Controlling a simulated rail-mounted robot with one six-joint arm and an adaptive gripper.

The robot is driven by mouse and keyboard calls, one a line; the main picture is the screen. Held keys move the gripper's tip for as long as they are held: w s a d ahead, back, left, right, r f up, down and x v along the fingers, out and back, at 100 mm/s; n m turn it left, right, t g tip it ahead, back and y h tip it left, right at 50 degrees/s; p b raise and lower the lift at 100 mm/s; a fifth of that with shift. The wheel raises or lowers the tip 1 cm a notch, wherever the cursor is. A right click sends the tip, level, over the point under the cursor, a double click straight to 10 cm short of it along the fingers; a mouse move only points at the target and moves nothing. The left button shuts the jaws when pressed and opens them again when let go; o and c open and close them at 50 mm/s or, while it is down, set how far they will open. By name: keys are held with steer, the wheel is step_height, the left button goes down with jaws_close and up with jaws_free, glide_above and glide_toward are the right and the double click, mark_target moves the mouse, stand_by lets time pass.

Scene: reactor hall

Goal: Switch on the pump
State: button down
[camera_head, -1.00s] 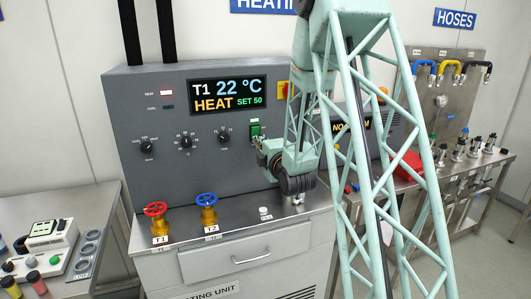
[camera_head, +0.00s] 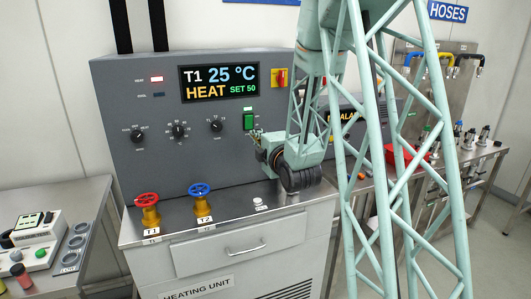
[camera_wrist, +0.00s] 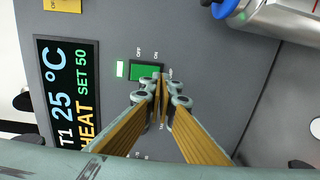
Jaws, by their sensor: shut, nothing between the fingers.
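The pump switch (camera_head: 249,121) is a green rocker on the grey front panel of the heating unit, right of the display. It also shows in the wrist view (camera_wrist: 145,71), with OFF and ON printed beside it. A small pale green lamp (camera_wrist: 120,69) next to it looks lit. My gripper (camera_wrist: 160,84) is shut and empty, its fingertips at the rocker's edge; I cannot tell whether they touch it. In the head view my gripper (camera_head: 254,135) is just below the switch. The fingers hide part of the lettering near the switch.
The display (camera_head: 220,82) reads T1 25 °C, HEAT, SET 50. Three black knobs (camera_head: 179,131) sit under it, and a red-yellow main switch (camera_head: 280,77) is above right. Red (camera_head: 148,206) and blue (camera_head: 201,197) valves stand on the ledge below. A metal pipe (camera_wrist: 275,18) shows in the wrist view.

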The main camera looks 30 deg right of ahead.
steer(key=s+b, duration=0.3)
steer(key=s, duration=0.4)
steer(key=shift+a+f, duration=0.35)
steer(key=shift+f, duration=0.05)
